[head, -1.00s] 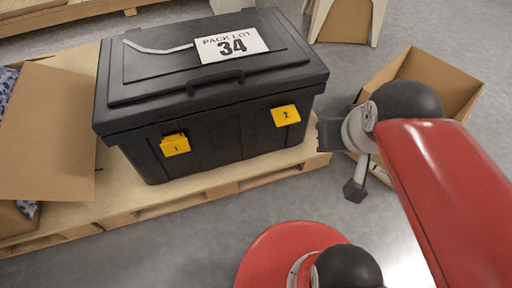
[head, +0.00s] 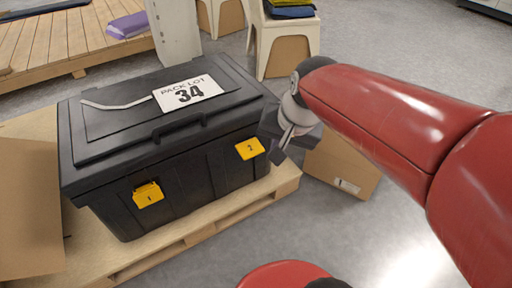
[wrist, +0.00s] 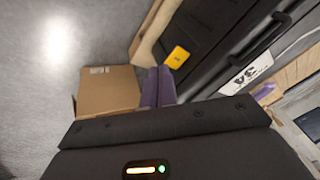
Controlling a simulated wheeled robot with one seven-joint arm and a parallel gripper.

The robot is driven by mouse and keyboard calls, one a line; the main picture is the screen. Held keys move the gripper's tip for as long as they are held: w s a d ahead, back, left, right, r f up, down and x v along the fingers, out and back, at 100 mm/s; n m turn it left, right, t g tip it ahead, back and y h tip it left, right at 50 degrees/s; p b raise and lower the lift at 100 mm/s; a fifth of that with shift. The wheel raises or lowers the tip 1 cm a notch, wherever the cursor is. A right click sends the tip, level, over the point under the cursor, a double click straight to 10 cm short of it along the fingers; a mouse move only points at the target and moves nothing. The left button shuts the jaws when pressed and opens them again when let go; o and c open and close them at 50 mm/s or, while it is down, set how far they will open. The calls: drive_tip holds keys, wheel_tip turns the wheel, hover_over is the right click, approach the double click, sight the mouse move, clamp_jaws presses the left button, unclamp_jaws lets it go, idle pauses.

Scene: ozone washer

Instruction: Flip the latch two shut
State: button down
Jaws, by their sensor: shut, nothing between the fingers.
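Latch two (head: 250,148) is a yellow plate marked 2 on the right part of the front of a black lidded box (head: 200,180). It also shows in the wrist view (wrist: 178,57), just beyond the fingertips. I cannot tell how far it stands out from the box. My gripper (head: 278,156) is shut and empty, to the right of latch two by the box's front right corner. In the wrist view its fingers (wrist: 158,78) are together, pointing near the latch; contact cannot be made out. The box lid is down.
Latch one (head: 148,195) is on the left of the box front. The box stands on a wooden pallet (head: 235,210). An open carton (head: 30,210) is at left; another carton (head: 342,165) stands on the floor at right.

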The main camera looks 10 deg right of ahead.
drive_tip(key=w+f+m+g, duration=0.15)
drive_tip(key=w+m, duration=0.25)
drive_tip(key=w, duration=0.4)
drive_tip(key=m+p, duration=0.1)
drive_tip(key=m, duration=0.4)
hover_over(255, 154)
drive_tip(key=s+d, duration=0.1)
drive_tip(key=s, duration=0.2)
wheel_tip(255, 154, down, 7)
drive_tip(key=shift+s+r+g, duration=0.15)
drive_tip(key=shift+g, duration=0.1)
drive_tip(key=x, duration=0.4)
drive_tip(key=b+x, duration=0.1)
drive_tip(key=x, duration=0.9)
drive_tip(key=shift+d, duration=0.35)
drive_tip(key=shift+b, duration=0.35)
